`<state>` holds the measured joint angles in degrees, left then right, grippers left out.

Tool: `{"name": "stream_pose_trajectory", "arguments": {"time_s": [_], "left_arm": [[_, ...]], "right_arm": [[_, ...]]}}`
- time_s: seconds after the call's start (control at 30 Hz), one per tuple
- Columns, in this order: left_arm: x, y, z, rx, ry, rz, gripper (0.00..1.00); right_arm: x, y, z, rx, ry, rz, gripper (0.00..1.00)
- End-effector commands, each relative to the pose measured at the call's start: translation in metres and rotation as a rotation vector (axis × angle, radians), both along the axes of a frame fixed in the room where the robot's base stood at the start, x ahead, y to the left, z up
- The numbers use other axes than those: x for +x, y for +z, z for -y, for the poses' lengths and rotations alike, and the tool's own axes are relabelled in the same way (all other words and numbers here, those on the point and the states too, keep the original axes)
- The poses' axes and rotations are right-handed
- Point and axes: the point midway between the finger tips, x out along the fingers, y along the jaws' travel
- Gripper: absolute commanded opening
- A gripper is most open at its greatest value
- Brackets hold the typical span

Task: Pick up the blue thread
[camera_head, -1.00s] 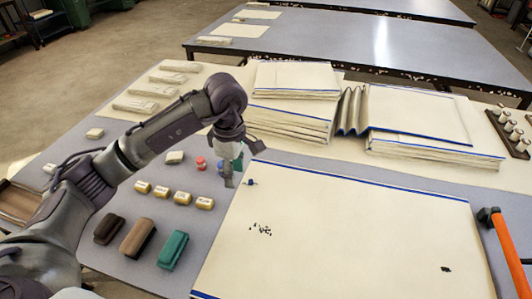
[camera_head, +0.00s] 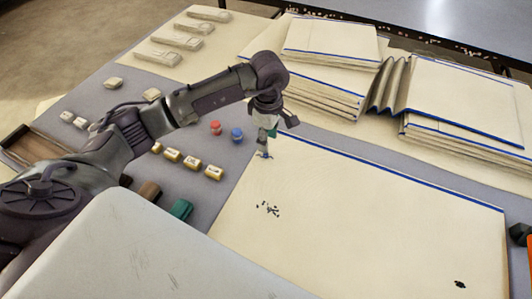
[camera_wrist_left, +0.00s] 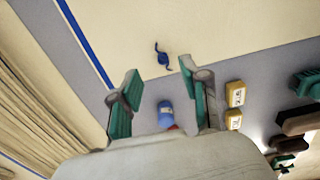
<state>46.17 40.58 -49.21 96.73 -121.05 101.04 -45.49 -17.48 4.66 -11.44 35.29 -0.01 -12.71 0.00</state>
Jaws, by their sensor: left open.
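A small curled blue thread (camera_wrist_left: 162,54) lies on the cream cloth (camera_wrist_left: 215,25) near its edge in the left wrist view. In the head view it is a tiny blue mark (camera_head: 265,155) near the cloth's left corner. My left gripper (camera_wrist_left: 160,77) is open, with green-padded fingers apart and nothing between them. In the head view the left gripper (camera_head: 266,145) points down just above the thread and partly covers it. Whether a finger touches the cloth cannot be told. My right gripper is not in view.
A blue spool (camera_head: 237,135) and a red spool (camera_head: 215,127) stand left of the gripper. Several yellow-and-white blocks (camera_head: 190,162) and a green brush-like block (camera_head: 180,209) lie nearby. Stacked cloths (camera_head: 320,70) are behind. Dark scraps (camera_head: 268,209) lie on the otherwise clear cloth.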

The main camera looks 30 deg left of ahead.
Motion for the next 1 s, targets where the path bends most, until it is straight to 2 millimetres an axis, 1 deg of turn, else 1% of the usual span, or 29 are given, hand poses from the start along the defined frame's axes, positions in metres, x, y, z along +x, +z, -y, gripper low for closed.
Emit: {"name": "stream_pose_trajectory", "arguments": {"time_s": [0.17,0.3,0.4,0.5,0.7,0.73,0.77,0.93,0.97,1.0], "left_arm": [[-0.002,-0.014,-0.002,0.001,0.003,-0.004,0.46],[-0.005,-0.036,-0.005,0.000,0.003,-0.005,0.46],[-0.003,-0.048,-0.004,-0.001,0.000,-0.002,0.46],[-0.003,-0.054,-0.005,0.000,0.001,0.000,0.46],[-0.003,-0.055,-0.005,0.001,0.001,0.001,0.46],[-0.003,-0.055,-0.005,0.001,0.001,0.001,0.44],[-0.003,-0.055,-0.005,0.001,0.001,0.001,0.39],[-0.003,-0.054,-0.005,0.000,0.001,0.001,0.11],[-0.003,-0.054,-0.005,0.000,0.001,0.001,0.07],[-0.003,-0.054,-0.005,0.000,0.001,0.001,0.07]], "right_arm": [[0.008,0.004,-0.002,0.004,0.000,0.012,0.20],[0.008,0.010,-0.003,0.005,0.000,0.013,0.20],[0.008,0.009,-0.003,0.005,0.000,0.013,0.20],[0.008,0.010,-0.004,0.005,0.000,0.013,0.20],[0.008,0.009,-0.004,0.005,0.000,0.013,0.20],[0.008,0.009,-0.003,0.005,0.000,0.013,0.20],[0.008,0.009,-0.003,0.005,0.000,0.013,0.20],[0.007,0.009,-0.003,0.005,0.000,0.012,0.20],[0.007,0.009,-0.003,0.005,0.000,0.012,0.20],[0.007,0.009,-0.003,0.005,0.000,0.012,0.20]]}}
